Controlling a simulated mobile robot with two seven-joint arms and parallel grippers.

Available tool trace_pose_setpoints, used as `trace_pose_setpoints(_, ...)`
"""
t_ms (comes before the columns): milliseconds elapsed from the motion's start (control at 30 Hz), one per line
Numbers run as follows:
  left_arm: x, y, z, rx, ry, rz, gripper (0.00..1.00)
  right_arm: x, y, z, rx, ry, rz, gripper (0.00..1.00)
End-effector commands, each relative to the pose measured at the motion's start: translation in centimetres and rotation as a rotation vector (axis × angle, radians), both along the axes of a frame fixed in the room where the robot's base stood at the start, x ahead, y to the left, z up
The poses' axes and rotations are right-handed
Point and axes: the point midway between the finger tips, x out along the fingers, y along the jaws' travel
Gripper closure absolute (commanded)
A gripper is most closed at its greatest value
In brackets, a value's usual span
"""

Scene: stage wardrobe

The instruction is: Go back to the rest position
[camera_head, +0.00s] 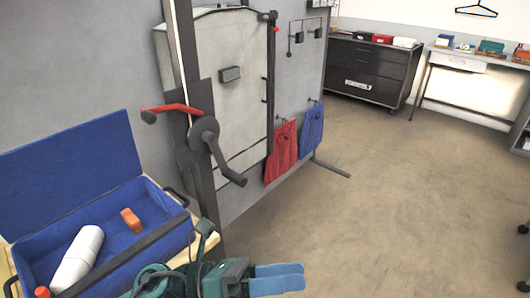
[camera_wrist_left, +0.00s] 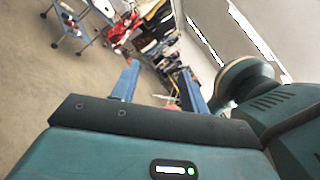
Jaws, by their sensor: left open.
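My left gripper (camera_head: 302,277) reaches in at the bottom of the head view, with its blue fingers pointing right over the floor. In the left wrist view the fingers of this gripper (camera_wrist_left: 160,68) stand apart with nothing held between them. It is to the right of an open blue case (camera_head: 150,247) and apart from the wall. My right gripper is in neither view.
The case, on a wooden top, holds a white roll (camera_head: 78,258) and an orange block (camera_head: 131,220). A crank (camera_head: 215,150) with a red lever (camera_head: 172,108) juts out beside a grey cabinet (camera_head: 230,110). Red (camera_head: 281,152) and blue (camera_head: 311,130) cloths hang beyond. Floor at right is clear.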

Motion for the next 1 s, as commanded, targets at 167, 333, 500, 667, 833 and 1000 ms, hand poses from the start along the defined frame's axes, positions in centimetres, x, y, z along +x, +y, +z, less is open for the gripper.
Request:
trace_pose_setpoints(167, 7.0, 6.1, -3.4, -0.505, 0.911, 0.411, 0.55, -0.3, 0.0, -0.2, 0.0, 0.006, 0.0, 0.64)
trace_pose_setpoints(333, 7.2, 12.9, -14.3, -0.876, 1.615, 0.722, 0.55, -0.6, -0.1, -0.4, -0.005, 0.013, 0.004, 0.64)
trace_pose_setpoints(500, 2.5, 16.5, -23.1, -1.13, 2.075, 0.935, 0.55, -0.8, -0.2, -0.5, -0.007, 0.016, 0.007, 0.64)
trace_pose_setpoints(667, -1.1, 17.6, -27.0, -1.26, 2.293, 1.04, 0.55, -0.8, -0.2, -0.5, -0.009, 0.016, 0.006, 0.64)
trace_pose_setpoints(833, -2.2, 17.8, -27.9, -1.296, 2.351, 1.067, 0.55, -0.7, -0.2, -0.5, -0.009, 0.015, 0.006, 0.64)
trace_pose_setpoints(1000, -2.1, 17.8, -27.9, -1.291, 2.348, 1.066, 0.63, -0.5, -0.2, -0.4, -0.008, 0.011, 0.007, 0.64)
